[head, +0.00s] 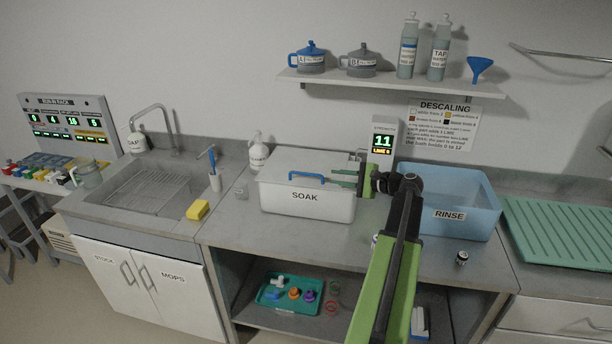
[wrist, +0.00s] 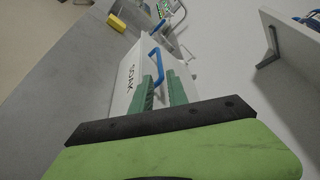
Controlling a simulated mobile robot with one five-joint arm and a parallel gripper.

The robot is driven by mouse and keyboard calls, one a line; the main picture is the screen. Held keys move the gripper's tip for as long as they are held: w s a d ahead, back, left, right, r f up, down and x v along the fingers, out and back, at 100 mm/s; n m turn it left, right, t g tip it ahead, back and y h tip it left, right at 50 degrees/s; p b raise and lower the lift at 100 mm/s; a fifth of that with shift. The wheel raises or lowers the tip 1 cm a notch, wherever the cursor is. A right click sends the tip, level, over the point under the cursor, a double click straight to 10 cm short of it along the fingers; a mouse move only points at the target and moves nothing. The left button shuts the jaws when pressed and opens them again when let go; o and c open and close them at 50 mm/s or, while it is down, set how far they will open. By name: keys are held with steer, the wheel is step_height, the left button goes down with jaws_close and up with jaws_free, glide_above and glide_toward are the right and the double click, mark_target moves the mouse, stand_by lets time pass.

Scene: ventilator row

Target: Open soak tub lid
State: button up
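The white soak tub (head: 290,200) stands on the counter, labelled SOAK, with its pale lid (head: 310,165) on top. The lid lies flat and looks closed. A blue handle (head: 307,177) is on the lid near the front edge; in the wrist view the handle (wrist: 156,66) stands just beyond the fingertips. My gripper (head: 342,178) reaches in from the right over the lid. Whether a fingertip touches the lid cannot be told.
A blue RINSE tub (head: 465,205) stands right of the soak tub, behind my arm. A white bottle (head: 257,152) stands at the left, with a yellow sponge (head: 198,210) by the sink. A shelf (head: 390,84) hangs above. The counter in front is mostly clear.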

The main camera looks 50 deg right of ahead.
mark_target(309, 174)
steer(key=b+x, duration=0.2)
steer(key=x, duration=1.1)
steer(key=shift+w+f, duration=0.1)
steer(key=shift+w, duration=0.2)
jaws_close()
stand_by(0.5)
